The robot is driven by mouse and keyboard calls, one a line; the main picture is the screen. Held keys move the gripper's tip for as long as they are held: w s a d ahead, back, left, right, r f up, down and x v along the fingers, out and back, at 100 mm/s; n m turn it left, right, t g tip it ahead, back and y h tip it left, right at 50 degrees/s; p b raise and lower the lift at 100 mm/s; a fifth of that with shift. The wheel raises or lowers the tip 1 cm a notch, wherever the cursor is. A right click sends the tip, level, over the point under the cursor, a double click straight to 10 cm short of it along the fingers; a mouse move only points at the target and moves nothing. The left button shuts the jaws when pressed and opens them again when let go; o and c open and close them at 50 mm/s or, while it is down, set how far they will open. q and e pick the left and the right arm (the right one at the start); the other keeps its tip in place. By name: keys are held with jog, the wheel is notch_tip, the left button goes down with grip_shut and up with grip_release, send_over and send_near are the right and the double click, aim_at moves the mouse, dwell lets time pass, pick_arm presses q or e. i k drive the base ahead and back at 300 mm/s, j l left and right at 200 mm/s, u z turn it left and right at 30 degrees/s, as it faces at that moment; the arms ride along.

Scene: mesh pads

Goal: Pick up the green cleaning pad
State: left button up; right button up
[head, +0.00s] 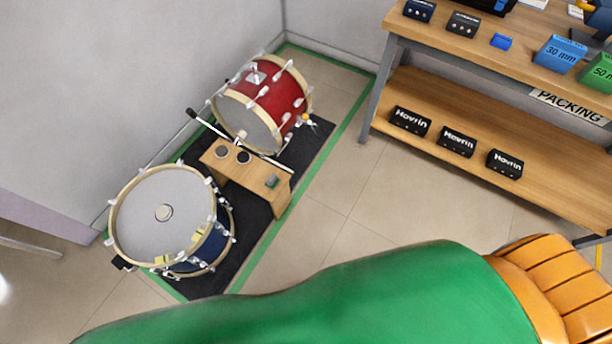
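A small dark green pad (271,181) lies on the right end of a low wooden bench (240,172). The bench stands on a black mat between two drums. The pad is small in the head view, and its mesh cannot be made out. Nothing covers it from above. Neither of my grippers can be made out in the head view. A large green form with an orange ribbed end fills the bottom of the view, and no gripper fingers show on it.
A red drum (272,98) stands behind the bench, a blue drum (160,212) at its front left. Both have projecting metal fittings. A two-level workbench (480,62) stands at right. Tiled floor (385,215) between is clear.

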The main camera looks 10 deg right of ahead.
aim_at(273, 182)
jog(key=i+l+z, duration=0.25)
jog(key=i, duration=0.65)
jog(key=j, duration=0.1)
